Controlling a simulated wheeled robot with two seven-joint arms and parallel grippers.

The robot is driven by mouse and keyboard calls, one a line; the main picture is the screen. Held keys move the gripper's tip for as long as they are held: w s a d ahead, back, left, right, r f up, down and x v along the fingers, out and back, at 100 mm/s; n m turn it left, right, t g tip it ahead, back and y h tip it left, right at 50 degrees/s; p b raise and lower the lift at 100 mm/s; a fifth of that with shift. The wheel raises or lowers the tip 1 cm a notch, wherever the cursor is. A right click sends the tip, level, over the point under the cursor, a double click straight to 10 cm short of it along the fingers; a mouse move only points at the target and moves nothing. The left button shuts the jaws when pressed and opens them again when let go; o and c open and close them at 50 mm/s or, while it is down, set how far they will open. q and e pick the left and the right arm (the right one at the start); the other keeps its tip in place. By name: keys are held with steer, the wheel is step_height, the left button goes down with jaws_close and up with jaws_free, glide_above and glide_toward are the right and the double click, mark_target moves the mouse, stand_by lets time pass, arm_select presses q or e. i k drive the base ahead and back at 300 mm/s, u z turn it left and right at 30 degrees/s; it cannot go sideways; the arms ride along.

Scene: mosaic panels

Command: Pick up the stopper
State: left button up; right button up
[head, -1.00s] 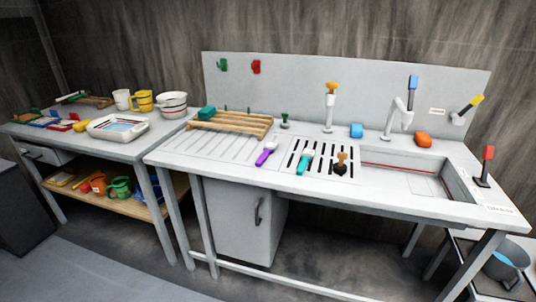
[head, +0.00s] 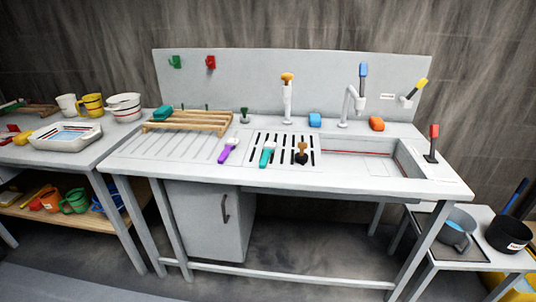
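I cannot tell for certain which item is the stopper. A small dark green knobbed piece (head: 244,115) stands upright at the back of the sink counter, just right of the wooden rack. A brown-handled piece with a dark base (head: 301,153) stands on the slotted drain area, left of the sink basin. Neither of my grippers is in view.
The sink basin (head: 345,167) is at the counter's right. A purple-handled tool (head: 228,150) and a teal-handled tool (head: 267,154) lie near the counter's front. A wooden rack (head: 190,121) stands at the back left.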

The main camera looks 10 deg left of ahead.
mark_target(302, 157)
steer(key=u, duration=3.7)
steer(key=k, duration=1.35)
steer(key=z, duration=1.85)
